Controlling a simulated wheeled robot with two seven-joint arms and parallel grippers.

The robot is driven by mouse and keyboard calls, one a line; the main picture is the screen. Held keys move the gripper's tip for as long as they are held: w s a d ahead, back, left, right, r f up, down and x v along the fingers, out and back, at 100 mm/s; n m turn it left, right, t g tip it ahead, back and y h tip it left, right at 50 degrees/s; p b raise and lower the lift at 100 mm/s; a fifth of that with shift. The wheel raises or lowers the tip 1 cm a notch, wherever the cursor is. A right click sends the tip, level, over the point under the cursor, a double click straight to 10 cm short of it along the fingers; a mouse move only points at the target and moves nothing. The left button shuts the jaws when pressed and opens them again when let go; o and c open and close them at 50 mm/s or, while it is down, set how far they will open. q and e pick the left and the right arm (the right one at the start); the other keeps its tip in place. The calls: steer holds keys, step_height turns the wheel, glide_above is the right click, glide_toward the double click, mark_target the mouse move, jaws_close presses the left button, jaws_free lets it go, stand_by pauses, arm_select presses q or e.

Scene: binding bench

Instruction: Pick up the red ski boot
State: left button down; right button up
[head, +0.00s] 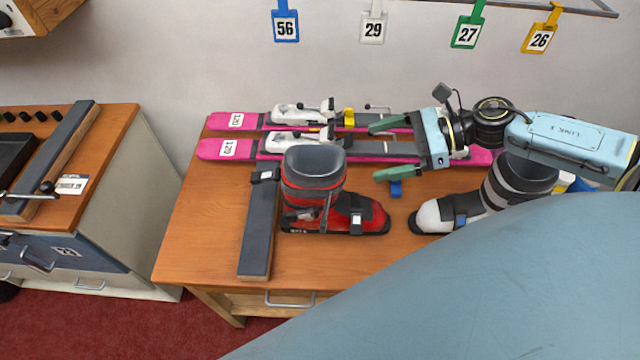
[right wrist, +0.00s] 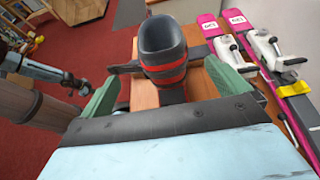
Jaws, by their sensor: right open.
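The red ski boot (head: 325,200) stands upright on the wooden bench, its grey cuff up and its toe pointing right. It also shows in the right wrist view (right wrist: 164,58), ahead of and between the fingers. My right gripper (head: 384,148) comes in from the right with its two green fingers apart and empty. It is above the bench, to the right of the boot's cuff and apart from it. In the right wrist view my right gripper (right wrist: 160,72) also shows open.
A dark padded bar (head: 260,225) lies just left of the boot. Two pink skis (head: 215,149) with bindings lie behind it. A white and grey boot (head: 436,216) stands to the right, under my right arm. Numbered tags (head: 286,26) hang on the wall. Bench front is clear.

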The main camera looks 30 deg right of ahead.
mark_target(342, 159)
arm_select(q)
steer(key=s+g, duration=0.1)
steer(key=s, duration=0.7)
arm_select(e)
steer(key=x, duration=0.7)
steer(key=shift+w+a+f+p, duration=0.15)
steer(key=shift+w+a+p, duration=0.05)
steer(key=shift+a+p, duration=0.2)
steer(key=p+x, duration=0.1)
steer(key=x, duration=0.2)
steer(key=shift+w+f, duration=0.1)
steer(key=shift+w, duration=0.1)
steer(key=shift+w+a+f, duration=0.2)
steer(key=shift+a+f, duration=0.1)
steer(key=shift+a, duration=0.1)
steer(key=c, duration=1.6)
arm_select(q)
steer(key=w, duration=0.1)
steer(key=w+r, duration=0.1)
steer(key=w, duration=0.1)
steer(key=shift+w+a+r, duration=0.1)
steer(key=shift+w+r, duration=0.15)
steer(key=shift+r, duration=0.1)
arm_select(e)
steer(key=shift+r, duration=0.15)
steer(key=shift+c, duration=0.7)
